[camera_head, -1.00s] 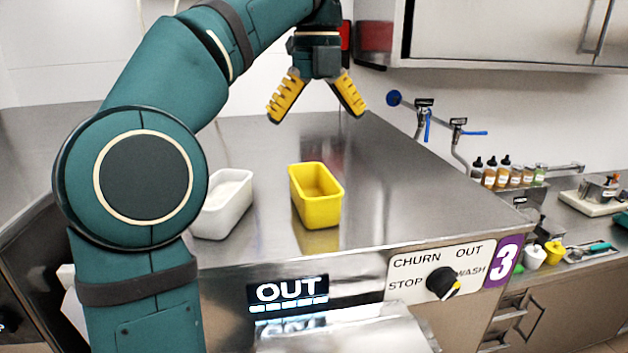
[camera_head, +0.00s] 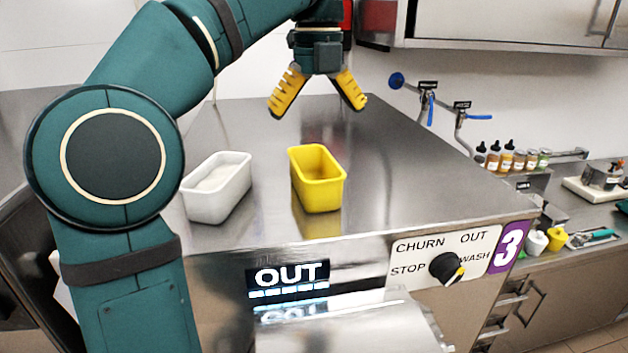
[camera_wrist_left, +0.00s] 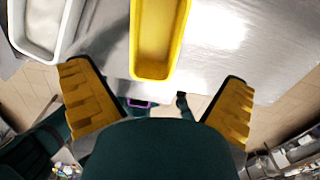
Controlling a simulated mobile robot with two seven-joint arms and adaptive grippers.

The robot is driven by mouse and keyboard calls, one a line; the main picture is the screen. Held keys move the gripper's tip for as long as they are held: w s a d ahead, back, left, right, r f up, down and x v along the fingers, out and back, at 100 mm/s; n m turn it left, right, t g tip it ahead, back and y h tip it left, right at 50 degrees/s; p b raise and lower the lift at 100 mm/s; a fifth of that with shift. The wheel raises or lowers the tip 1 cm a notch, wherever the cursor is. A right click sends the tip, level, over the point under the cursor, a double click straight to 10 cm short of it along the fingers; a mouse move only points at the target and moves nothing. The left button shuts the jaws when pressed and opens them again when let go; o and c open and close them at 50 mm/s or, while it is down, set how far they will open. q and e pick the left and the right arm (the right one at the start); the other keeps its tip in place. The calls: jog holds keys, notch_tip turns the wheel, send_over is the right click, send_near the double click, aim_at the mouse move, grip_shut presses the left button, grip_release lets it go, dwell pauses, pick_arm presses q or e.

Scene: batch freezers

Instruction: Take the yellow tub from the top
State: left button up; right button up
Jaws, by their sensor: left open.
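The yellow tub (camera_head: 318,190) is an open, empty-looking rectangular container standing upright on the steel top of the machine (camera_head: 400,190). My left gripper (camera_head: 318,108) is open and empty, pointing down above the tub in the head view, apart from it. In the left wrist view the yellow tub (camera_wrist_left: 157,45) lies ahead between the two spread yellow fingers (camera_wrist_left: 158,105), cut off by the top edge. My right gripper is not in view.
A white tub (camera_head: 218,190) with pale contents stands left of the yellow one, close to my left arm. A control panel (camera_head: 445,262) and OUT display (camera_head: 288,278) are on the machine's front. Bottles (camera_head: 507,160) and small tubs stand on the right counter.

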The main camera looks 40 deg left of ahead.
aim_at(314, 175)
pick_arm(q)
notch_tip(314, 175, down, 6)
jog(key=shift+r+b, duration=0.25)
jog(key=shift+b, duration=0.65)
jog(key=f, duration=0.1)
jog(key=f+b, duration=0.1)
jog(key=f, duration=0.2)
jog(key=shift+s+a+f, duration=0.15)
jog(key=shift+s+f, duration=0.05)
jog(key=shift+s, duration=0.1)
jog(key=shift+f, duration=0.55)
jog(key=c, duration=1)
